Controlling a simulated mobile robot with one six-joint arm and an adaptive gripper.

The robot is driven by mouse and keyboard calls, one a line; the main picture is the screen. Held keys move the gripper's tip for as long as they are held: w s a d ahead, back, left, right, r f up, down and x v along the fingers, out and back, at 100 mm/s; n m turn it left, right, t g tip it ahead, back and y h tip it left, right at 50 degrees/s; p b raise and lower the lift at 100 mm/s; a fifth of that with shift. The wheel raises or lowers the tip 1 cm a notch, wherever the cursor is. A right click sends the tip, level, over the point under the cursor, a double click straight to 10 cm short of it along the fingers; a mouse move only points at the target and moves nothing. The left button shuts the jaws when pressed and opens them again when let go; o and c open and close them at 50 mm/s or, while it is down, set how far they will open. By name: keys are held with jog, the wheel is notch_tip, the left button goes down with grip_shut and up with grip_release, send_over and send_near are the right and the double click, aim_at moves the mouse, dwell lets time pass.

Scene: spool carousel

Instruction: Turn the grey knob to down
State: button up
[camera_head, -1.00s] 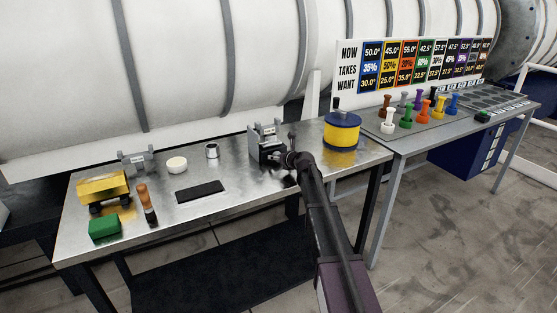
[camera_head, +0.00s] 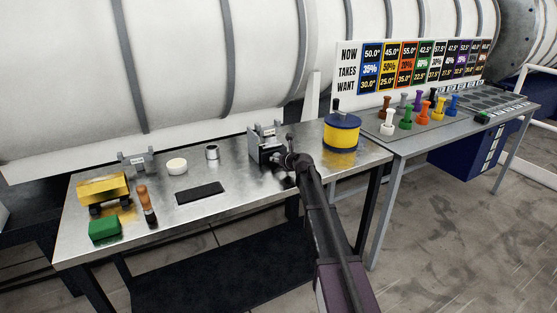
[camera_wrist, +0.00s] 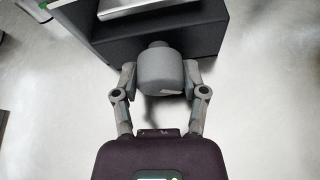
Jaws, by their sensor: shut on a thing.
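The grey knob (camera_wrist: 160,68) sticks out from the front of a dark box-shaped device (camera_wrist: 200,42) in the wrist view. A pale mark on the knob's face sits low and right of its middle. My gripper (camera_wrist: 159,76) has one finger on each side of the knob, shut on it. In the head view, my gripper (camera_head: 288,167) is at the front of the grey device (camera_head: 258,146) on the metal bench. The knob is too small and covered there to make out.
The metal bench (camera_head: 225,205) also holds a black pad (camera_head: 200,193), a white round dish (camera_head: 177,166), a small metal cup (camera_head: 212,152), a yellow block (camera_head: 103,187) and a green block (camera_head: 104,229). A yellow-blue spool (camera_head: 341,135) stands to the right of my gripper.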

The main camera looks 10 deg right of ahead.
jog(key=shift+a+n+t+h, duration=0.1)
jog(key=shift+n+t+h, duration=0.4)
jog(key=shift+n+h, duration=1.05)
jog(key=shift+n+y, duration=0.35)
jog(key=o, duration=1.2)
jog(key=shift+w, duration=0.1)
jog(key=shift+c, duration=0.2)
jog(key=shift+m+y, duration=0.3)
jog(key=shift+m, duration=0.3)
jog(key=m+g+y, duration=0.1)
jog(key=m+y, duration=0.1)
jog(key=m, duration=0.1)
jog(key=p+v, duration=0.5)
jog(key=v, duration=0.9)
